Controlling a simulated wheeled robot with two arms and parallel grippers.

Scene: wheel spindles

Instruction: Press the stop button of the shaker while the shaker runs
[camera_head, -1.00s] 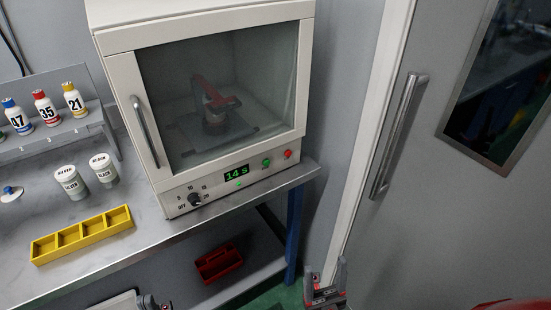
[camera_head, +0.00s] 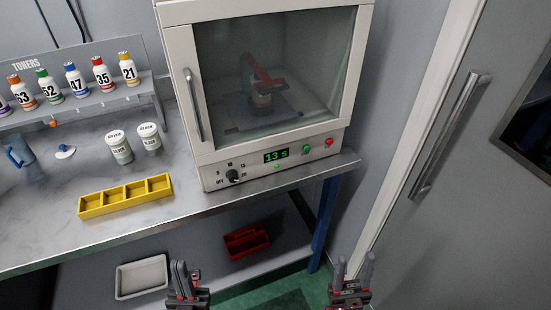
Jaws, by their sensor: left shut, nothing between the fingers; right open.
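The shaker (camera_head: 272,85) is a cream box with a closed glass door, standing on the bench. Behind the glass a red clamp (camera_head: 262,78) holds something whose details are dim. Its display (camera_head: 276,155) reads 13 s in green. Right of the display are a green button (camera_head: 306,149) and the red stop button (camera_head: 329,142). A small green light shows under the display. My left gripper (camera_head: 184,268) is shut and empty, low in front of the bench. My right gripper (camera_head: 353,268) is open and empty, below and right of the red button. Both are apart from the shaker.
A yellow divided tray (camera_head: 125,195), two white jars (camera_head: 120,147) and a rack of numbered bottles (camera_head: 76,80) stand on the bench at left. A red bin (camera_head: 246,241) and a grey tray (camera_head: 141,277) are below. A door handle (camera_head: 450,135) is at right.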

